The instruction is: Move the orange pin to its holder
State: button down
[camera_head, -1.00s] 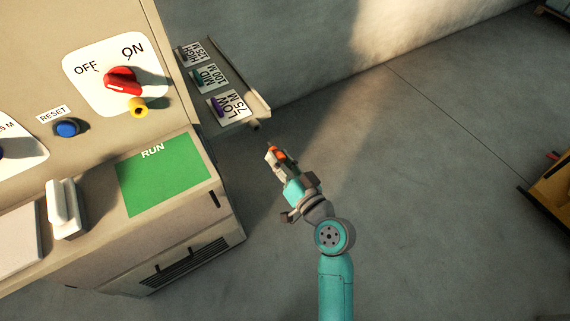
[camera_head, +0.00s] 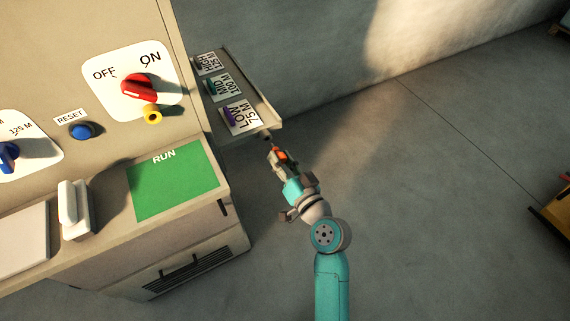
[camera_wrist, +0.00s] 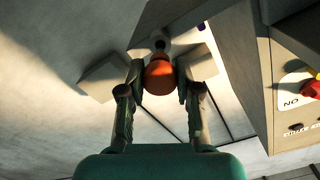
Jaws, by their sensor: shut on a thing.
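The orange pin (camera_head: 282,155) is between the two fingers of my gripper (camera_head: 279,158), just off the near right corner of the labelled shelf (camera_head: 272,118). The wrist view shows the pin's orange round end (camera_wrist: 158,76) between the fingertips of my gripper (camera_wrist: 160,84), shut on it. A small pale cylinder (camera_head: 265,135) shows at the shelf's near edge, close beyond the pin. I cannot tell whether it touches the pin or is its holder. The shelf bears LOW, MID and HIGH labels, with a purple pin (camera_head: 229,116) at LOW and a teal one (camera_head: 211,87) at MID.
The control cabinet on the left carries a red switch (camera_head: 138,88), a yellow knob (camera_head: 152,114), a blue reset button (camera_head: 81,130), a green RUN panel (camera_head: 170,183) and a white handle (camera_head: 73,208). A wall stands behind the shelf.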

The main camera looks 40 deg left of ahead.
aim_at(274, 148)
jog(key=shift+w+a, duration=0.15)
jog(key=shift+a, duration=0.2)
jog(key=shift+x, duration=1.75)
dwell(1.1)
jog(key=c, duration=0.7)
grip_release()
jog(key=v, duration=1.2)
jog(key=shift+d, duration=0.1)
